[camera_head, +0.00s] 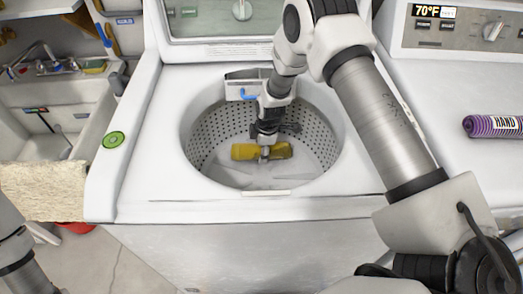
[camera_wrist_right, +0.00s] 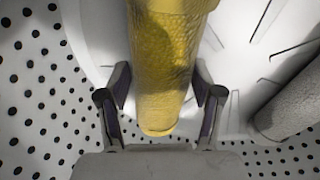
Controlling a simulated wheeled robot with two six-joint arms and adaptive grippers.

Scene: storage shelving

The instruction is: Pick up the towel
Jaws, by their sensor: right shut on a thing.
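A rolled yellow towel (camera_head: 245,151) lies across inside the washer's drum (camera_head: 215,130). My right gripper (camera_head: 265,155) reaches down into the drum from above, at the middle of the towel. In the right wrist view the yellow towel (camera_wrist_right: 165,60) runs between the two fingers of the right gripper (camera_wrist_right: 162,98), one on each side, and the gripper is shut on it. Only a piece of my left arm shows at the lower left of the head view; its gripper is not seen.
The drum's white rim (camera_head: 165,190) surrounds the right gripper. A purple rolled towel (camera_head: 493,126) lies on the machine to the right. A round green object (camera_head: 114,139) sits on the washer's left edge. A sink (camera_head: 38,135) stands at the left. A grey cylindrical shape (camera_wrist_right: 290,105) is near the towel.

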